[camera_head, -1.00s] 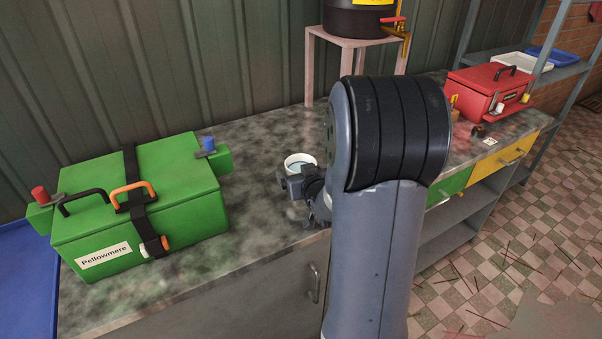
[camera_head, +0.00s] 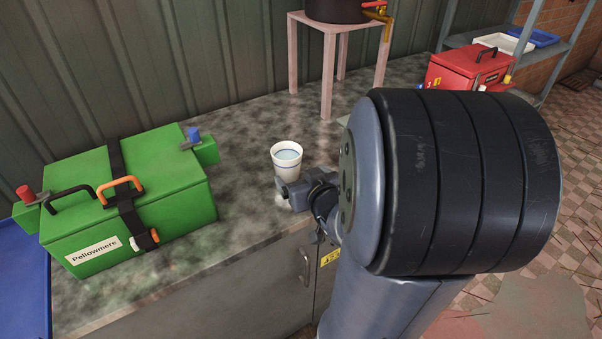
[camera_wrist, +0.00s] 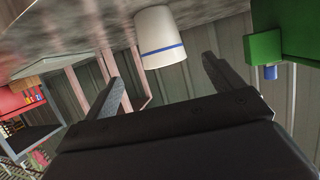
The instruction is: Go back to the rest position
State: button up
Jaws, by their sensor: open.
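My gripper (camera_wrist: 165,80) is open and empty in the wrist view, its two fingers spread apart. A white cup (camera_head: 287,160) with pale liquid inside stands upright on the counter just beyond my gripper in the head view. The cup also shows in the wrist view (camera_wrist: 158,38), with a blue band, between and beyond the fingertips, apart from them. In the head view my gripper (camera_head: 287,190) is low over the counter, in front of the cup, and its fingers are partly hidden.
A green box (camera_head: 150,195) labelled Pellowmere sits at the left of the worn counter (camera_head: 235,125). A pink stand (camera_head: 327,70) holds a dark tapped vessel (camera_head: 340,8) behind. A red box (camera_head: 465,70) is at the far right, before a grey shelf (camera_head: 560,50). Counter between green box and cup is clear.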

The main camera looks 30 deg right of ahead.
aim_at(283, 149)
jog(key=shift+w, duration=0.1)
jog(key=x, duration=0.4)
jog(key=b+x, duration=0.1)
jog(key=x, duration=0.3)
jog(key=b+x, duration=0.1)
jog(key=x, duration=0.3)
jog(key=shift+f, duration=0.4)
notch_tip(283, 149, up, 3)
jog(key=shift+f+p, duration=0.1)
jog(key=shift+p, duration=0.45)
jog(key=shift+r, duration=0.4)
jog(key=shift+f, duration=0.15)
